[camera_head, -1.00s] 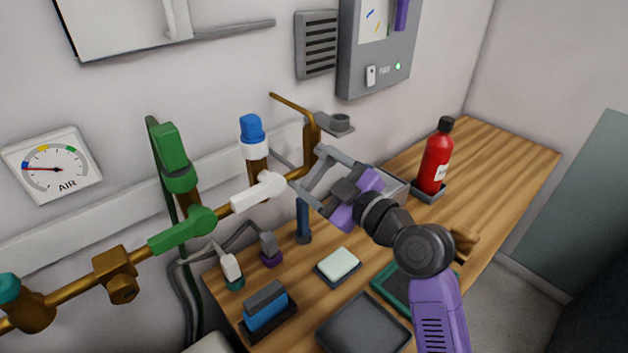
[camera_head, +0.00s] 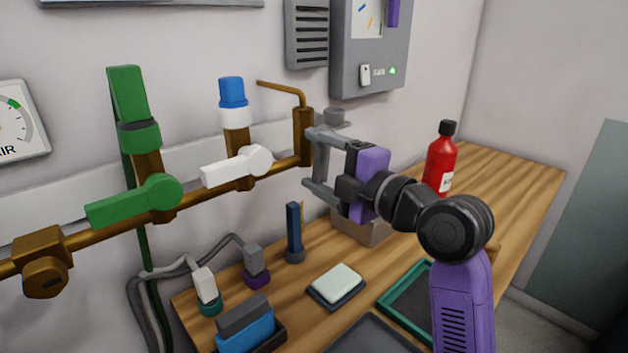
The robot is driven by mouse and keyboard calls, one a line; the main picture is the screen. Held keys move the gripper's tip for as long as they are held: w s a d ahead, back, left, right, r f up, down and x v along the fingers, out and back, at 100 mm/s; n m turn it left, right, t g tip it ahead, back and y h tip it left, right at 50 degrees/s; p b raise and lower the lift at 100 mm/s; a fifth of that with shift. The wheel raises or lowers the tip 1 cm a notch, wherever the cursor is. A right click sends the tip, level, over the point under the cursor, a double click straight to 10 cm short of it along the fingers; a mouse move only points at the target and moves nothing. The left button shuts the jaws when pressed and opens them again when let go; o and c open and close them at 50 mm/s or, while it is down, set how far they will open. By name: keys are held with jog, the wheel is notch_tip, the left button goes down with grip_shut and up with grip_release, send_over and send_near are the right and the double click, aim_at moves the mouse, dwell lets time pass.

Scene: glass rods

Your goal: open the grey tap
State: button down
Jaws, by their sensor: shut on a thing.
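The grey tap sits at the right end of the brown pipe, on an upright brown body (camera_head: 303,137) with a thin bent spout. Its grey handle (camera_head: 320,160) shows as a roughly upright piece just right of that body, partly hidden by my fingers. My gripper (camera_head: 319,162) reaches in from the right with its grey fingers, one above the other, at the handle, and is shut on it. The handle and fingers are a similar grey, so their exact contact is hard to see.
A white tap lever (camera_head: 237,167) and a green tap lever (camera_head: 135,200) lie along the pipe to the left. A red bottle (camera_head: 439,160) stands on the wooden bench behind my arm. Sockets, a blue block and trays occupy the bench below. A grey panel (camera_head: 372,75) hangs above.

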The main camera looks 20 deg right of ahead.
jog(key=shift+w+d+f+n+b, duration=0.1)
jog(key=shift+d+f+n+b, duration=0.1)
jog(key=shift+n+b, duration=0.5)
jog(key=shift+c, duration=0.6)
grip_release()
jog(key=shift+r, duration=0.1)
jog(key=v, duration=0.8)
jog(key=shift+w, duration=0.1)
